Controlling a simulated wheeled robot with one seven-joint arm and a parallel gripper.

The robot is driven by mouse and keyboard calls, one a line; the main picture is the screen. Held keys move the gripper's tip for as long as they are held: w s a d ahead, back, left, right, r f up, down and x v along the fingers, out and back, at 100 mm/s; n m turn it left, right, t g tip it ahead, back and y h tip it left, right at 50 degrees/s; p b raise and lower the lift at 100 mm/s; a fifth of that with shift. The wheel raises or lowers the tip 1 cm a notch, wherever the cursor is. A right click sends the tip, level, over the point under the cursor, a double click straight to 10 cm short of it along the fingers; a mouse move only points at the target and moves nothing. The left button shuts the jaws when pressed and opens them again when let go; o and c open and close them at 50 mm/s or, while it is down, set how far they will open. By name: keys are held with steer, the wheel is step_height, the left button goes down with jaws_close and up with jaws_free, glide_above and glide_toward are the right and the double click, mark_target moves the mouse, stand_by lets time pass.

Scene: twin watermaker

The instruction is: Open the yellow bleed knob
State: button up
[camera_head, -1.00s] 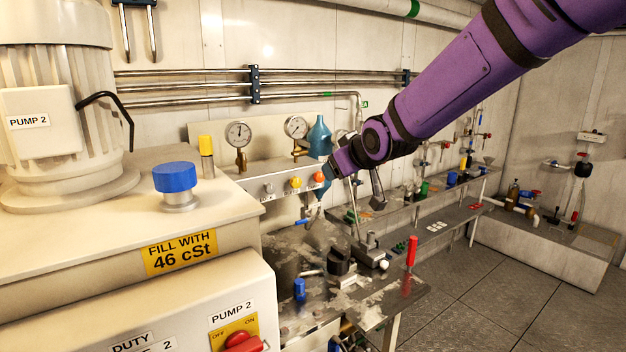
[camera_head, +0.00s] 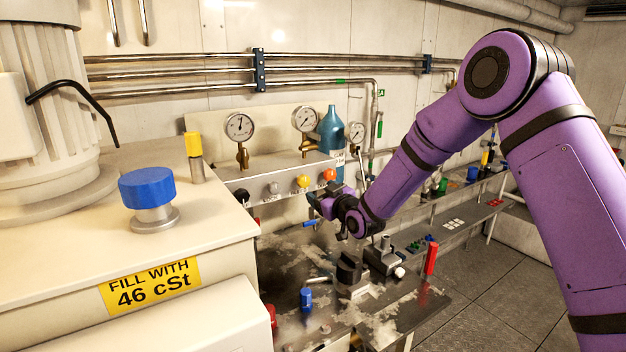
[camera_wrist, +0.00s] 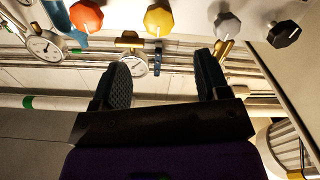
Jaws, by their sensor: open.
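The yellow bleed knob (camera_head: 303,181) sits on the front of the panel below the gauges, between a grey-white knob (camera_head: 273,188) on its left and an orange knob (camera_head: 329,174) on its right. In the wrist view the yellow knob (camera_wrist: 159,19) is at the top, beyond and above the fingers. My gripper (camera_head: 314,205) is just below and in front of the knobs in the head view. In the wrist view my gripper (camera_wrist: 160,75) is open and empty, with its fingers apart from the knob.
A black knob (camera_head: 242,196) is at the row's left end. Pressure gauges (camera_head: 239,127) and a blue bottle (camera_head: 332,130) stand above and behind the row. A bench with a red handle (camera_head: 431,258) and a blue cap (camera_head: 306,298) lies below. A blue-capped tank (camera_head: 148,188) is at left.

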mark_target(305, 182)
steer(key=x, duration=1)
steer(key=shift+w+a, duration=0.2)
steer(key=shift+w, duration=0.15)
steer(key=c, duration=0.9)
